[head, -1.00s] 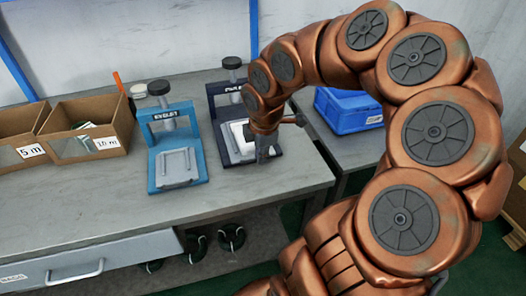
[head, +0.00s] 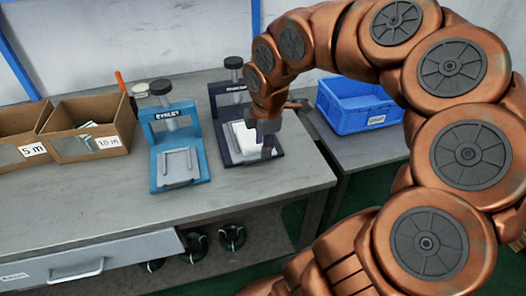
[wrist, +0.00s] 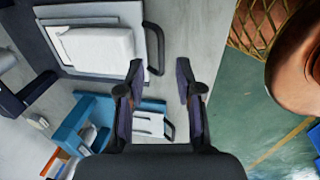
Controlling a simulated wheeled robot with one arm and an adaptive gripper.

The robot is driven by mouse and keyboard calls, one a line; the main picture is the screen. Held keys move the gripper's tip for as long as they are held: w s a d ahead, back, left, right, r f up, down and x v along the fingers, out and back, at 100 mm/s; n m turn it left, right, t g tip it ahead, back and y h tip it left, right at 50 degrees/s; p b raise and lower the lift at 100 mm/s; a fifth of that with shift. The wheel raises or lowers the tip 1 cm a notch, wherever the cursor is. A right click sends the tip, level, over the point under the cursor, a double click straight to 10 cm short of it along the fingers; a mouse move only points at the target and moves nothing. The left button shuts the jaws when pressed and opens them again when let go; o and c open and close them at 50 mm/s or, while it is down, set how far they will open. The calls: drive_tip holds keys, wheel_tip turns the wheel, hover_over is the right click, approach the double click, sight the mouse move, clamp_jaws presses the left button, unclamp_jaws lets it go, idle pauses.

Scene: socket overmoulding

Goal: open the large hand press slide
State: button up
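Two hand presses stand on the bench. The dark navy press (head: 216,112) is on the right, with a pale slide (head: 237,143) at its base, partly hidden by my gripper. In the wrist view this slide (wrist: 66,45) carries a white block (wrist: 98,45) and has a black bar handle (wrist: 161,47). The blue press (head: 156,148) is on the left, with a grey slide (head: 178,168). My gripper (head: 267,151) is over the right side of the navy press. In the wrist view its fingers (wrist: 158,76) are apart and empty, just beside the black handle.
A blue bin (head: 350,118) stands on the side table to the right. Cardboard boxes (head: 90,148) stand on the bench at left. The bench front (head: 250,190) is clear. A drawer (head: 90,262) is below. Black coiled items (head: 232,237) lie on a lower shelf.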

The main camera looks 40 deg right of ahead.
wheel_tip(320, 180, up, 7)
drive_tip(key=s, duration=0.1)
drive_tip(key=shift+s+a, duration=0.15)
drive_tip(key=shift+a, duration=0.1)
idle(0.5)
drive_tip(key=s+a+f+m+g, duration=0.2)
drive_tip(key=s+a+f+m, duration=0.45)
drive_tip(key=s+a, duration=0.25)
drive_tip(key=s+a+f+m+g, duration=0.3)
drive_tip(key=s+a+f+m, duration=0.2)
drive_tip(key=s+a+m, duration=0.4)
wheel_tip(320, 180, up, 17)
drive_tip(key=n+t+p, duration=0.1)
drive_tip(key=n+p, duration=0.1)
drive_tip(key=p, duration=1.3)
drive_tip(key=shift+w+d+f+y, duration=0.15)
drive_tip(key=shift+w+d+y, duration=0.25)
drive_tip(key=shift+w+d, duration=0.05)
